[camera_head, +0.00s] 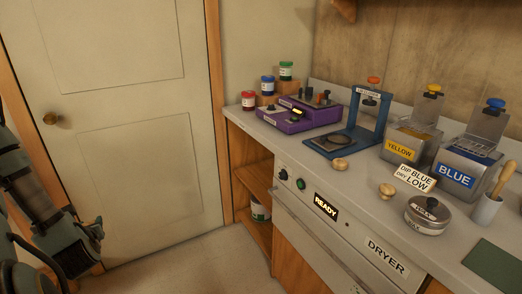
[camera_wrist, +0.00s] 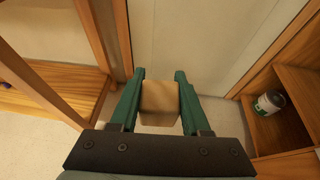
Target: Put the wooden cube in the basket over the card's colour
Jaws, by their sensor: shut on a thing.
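My gripper (camera_wrist: 160,88) is shut on a pale wooden cube (camera_wrist: 160,100), held between its green fingers above the floor. In the head view my gripper (camera_head: 98,230) is at the lower left, in front of the door and far from the counter; the cube cannot be made out there. A white card (camera_head: 414,178) on the counter reads "DIP BLUE DRY LOW". Behind it stand a metal tank labelled BLUE (camera_head: 456,177) and one labelled YELLOW (camera_head: 398,152). A metal basket with a blue knob (camera_head: 487,124) is over the blue tank; one with a yellow knob (camera_head: 427,109) is over the yellow.
A dryer (camera_head: 345,231) showing READY is built under the counter. A blue stand (camera_head: 370,110), a purple device (camera_head: 300,115), paint jars, wooden knobs, a lidded round tin (camera_head: 427,217) and a mortar (camera_head: 486,210) crowd the counter. The floor before the door is clear.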

